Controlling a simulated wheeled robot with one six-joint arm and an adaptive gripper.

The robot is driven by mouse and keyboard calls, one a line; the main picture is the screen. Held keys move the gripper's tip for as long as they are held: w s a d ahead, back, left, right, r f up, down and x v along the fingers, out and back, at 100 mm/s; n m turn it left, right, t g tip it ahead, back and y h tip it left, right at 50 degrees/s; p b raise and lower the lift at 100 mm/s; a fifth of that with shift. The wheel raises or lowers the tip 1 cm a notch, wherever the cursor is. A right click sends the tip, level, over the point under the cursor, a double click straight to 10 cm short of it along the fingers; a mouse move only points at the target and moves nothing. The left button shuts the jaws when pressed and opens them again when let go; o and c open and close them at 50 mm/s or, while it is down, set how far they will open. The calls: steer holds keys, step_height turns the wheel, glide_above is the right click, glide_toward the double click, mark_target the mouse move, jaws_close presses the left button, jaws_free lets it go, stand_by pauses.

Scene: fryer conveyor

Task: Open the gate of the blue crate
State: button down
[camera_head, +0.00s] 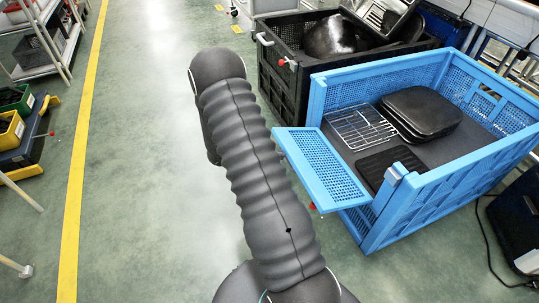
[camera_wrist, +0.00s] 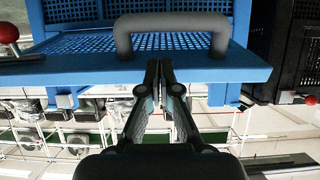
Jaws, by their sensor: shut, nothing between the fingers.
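The blue crate (camera_head: 440,205) stands at the right in the head view. Its gate (camera_head: 322,163), a perforated blue panel, is swung down and sticks out from the crate's near-left side, roughly level. In the wrist view, the gate (camera_wrist: 80,70) spans the top with a grey handle (camera_wrist: 170,21) on it. My gripper (camera_wrist: 158,66) is shut and empty, its fingertips overlapping the gate's edge just below the handle. I cannot tell whether they touch it. In the head view my gripper is hidden behind my arm.
Inside the crate are a wire rack (camera_head: 360,128) and dark trays (camera_head: 420,110). A black crate (camera_head: 275,80) stands behind it. A red knob (camera_wrist: 8,30) shows at the wrist view's left edge. The green floor (camera_head: 130,190) left of my arm is clear.

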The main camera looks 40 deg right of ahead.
mark_target(287, 156)
steer(key=shift+x, duration=2.05)
steer(key=shift+s, duration=0.15)
